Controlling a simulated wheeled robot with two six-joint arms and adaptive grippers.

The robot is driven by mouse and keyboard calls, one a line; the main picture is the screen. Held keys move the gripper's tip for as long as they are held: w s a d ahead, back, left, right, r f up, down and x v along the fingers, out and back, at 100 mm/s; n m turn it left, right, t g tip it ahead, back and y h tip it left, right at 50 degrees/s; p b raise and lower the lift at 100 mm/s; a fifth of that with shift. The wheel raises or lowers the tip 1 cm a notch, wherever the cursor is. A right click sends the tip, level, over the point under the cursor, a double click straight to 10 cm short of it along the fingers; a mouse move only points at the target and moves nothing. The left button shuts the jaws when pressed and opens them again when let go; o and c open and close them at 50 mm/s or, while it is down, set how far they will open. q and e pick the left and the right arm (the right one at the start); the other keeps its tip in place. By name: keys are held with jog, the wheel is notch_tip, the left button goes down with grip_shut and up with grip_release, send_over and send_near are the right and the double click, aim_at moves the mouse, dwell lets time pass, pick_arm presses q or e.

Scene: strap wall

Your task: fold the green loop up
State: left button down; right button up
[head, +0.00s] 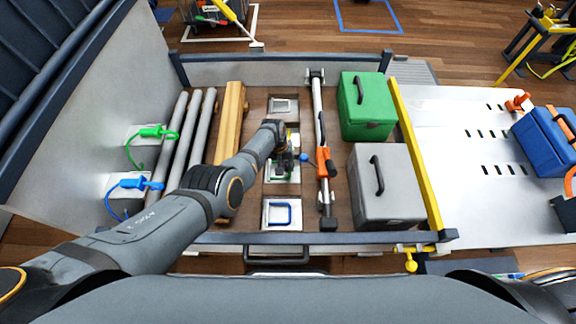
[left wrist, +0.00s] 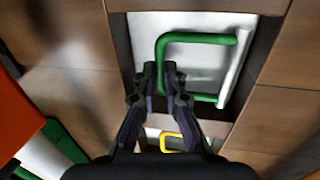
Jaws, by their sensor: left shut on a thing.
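The green loop (left wrist: 198,38) is a U-shaped bar over a white plate (left wrist: 200,62) in a recess of the wooden deck. In the left wrist view its far side and ends show; my fingers cover part of its near side. My left gripper (left wrist: 165,72) is shut on the loop. In the head view the left gripper (head: 284,163) reaches down into the middle recess, and only a little of the green loop shows beside it. I cannot tell the loop's exact angle. My right gripper is out of view.
A blue loop (head: 290,214) lies in the front recess. A yellow loop (left wrist: 172,139) shows below my fingers. Green (head: 367,105) and grey (head: 388,187) boxes lie beyond; wooden beams (head: 231,115) and pipes (head: 186,135) are left.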

pick_arm(q)
jog(key=shift+r, duration=0.1)
jog(key=shift+a+r+h+p, duration=0.3)
jog(key=shift+r+h+p, duration=0.2)
jog(key=shift+h+p, duration=0.2)
jog(key=shift+a+r+h, duration=0.3)
jog(key=shift+r+h, duration=0.05)
jog(key=shift+h, duration=0.35)
jog(key=shift+a+r+h, duration=0.2)
jog(key=shift+a+h, duration=0.05)
jog(key=shift+h, duration=0.45)
jog(key=shift+a+r+h+b, duration=0.55)
jog(key=shift+h+b, duration=0.1)
jog(key=shift+h, duration=0.55)
jog(key=c, duration=1.4)
grip_release()
jog(key=shift+r, duration=0.1)
jog(key=v, duration=1.2)
